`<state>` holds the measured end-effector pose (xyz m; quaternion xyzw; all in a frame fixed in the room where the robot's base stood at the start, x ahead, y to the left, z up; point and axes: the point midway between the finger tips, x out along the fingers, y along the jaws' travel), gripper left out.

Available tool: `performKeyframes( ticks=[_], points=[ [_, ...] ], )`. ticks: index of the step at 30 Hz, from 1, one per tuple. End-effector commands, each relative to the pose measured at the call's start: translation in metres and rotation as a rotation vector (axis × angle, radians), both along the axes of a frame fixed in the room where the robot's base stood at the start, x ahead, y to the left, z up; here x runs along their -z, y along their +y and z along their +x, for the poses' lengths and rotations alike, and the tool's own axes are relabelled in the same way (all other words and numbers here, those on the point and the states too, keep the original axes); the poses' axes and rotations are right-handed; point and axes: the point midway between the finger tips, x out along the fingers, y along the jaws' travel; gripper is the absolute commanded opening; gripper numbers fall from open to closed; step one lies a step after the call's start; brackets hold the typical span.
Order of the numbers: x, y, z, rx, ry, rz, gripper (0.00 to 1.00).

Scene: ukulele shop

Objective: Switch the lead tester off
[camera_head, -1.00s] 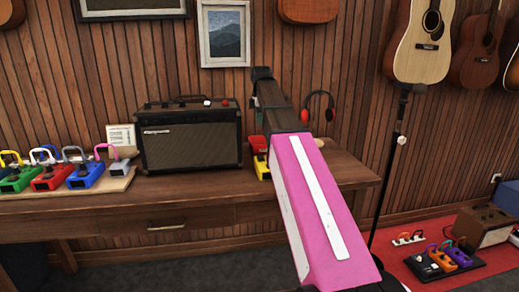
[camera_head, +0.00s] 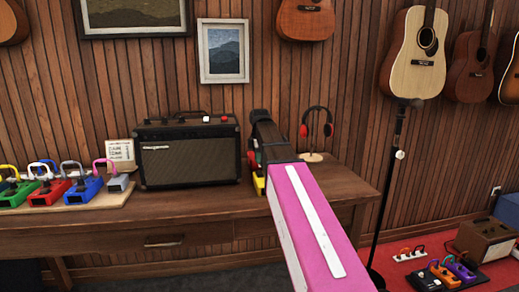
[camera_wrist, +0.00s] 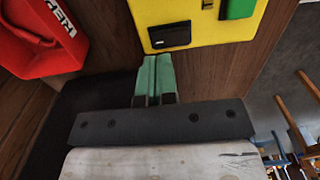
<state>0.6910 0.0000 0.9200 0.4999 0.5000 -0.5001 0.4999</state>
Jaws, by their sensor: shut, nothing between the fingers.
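A yellow box (camera_wrist: 205,22) with a black rocker-like switch (camera_wrist: 168,36) and a green part (camera_wrist: 238,8) lies at the top of the wrist view; it looks like the lead tester, but I see no name on it. In the head view only a sliver of the yellow box (camera_head: 259,184) shows beside my arm. My gripper (camera_wrist: 156,62) is shut and empty, its green fingertips just below the switch in the wrist view. I cannot tell whether they touch the box, nor the switch's position. In the head view my arm hides the fingertips.
A red box (camera_wrist: 38,42) with partly visible white lettering is left of my fingers. An amplifier (camera_head: 188,155) stands left of my arm on the wooden bench (camera_head: 200,206), with headphones on a stand (camera_head: 317,130) to the right. A microphone stand (camera_head: 389,190) rises beyond the bench's right end.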

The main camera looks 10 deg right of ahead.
Motion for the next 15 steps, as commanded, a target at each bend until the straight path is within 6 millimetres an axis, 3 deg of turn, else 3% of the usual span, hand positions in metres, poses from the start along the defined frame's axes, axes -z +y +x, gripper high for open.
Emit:
performKeyframes(
  ticks=[6,15],
  points=[
    [0.027,0.0,-0.001,0.0,0.001,0.0,0.0],
    [0.038,0.0,0.0,0.0,-0.001,0.0,0.0]
  ],
)
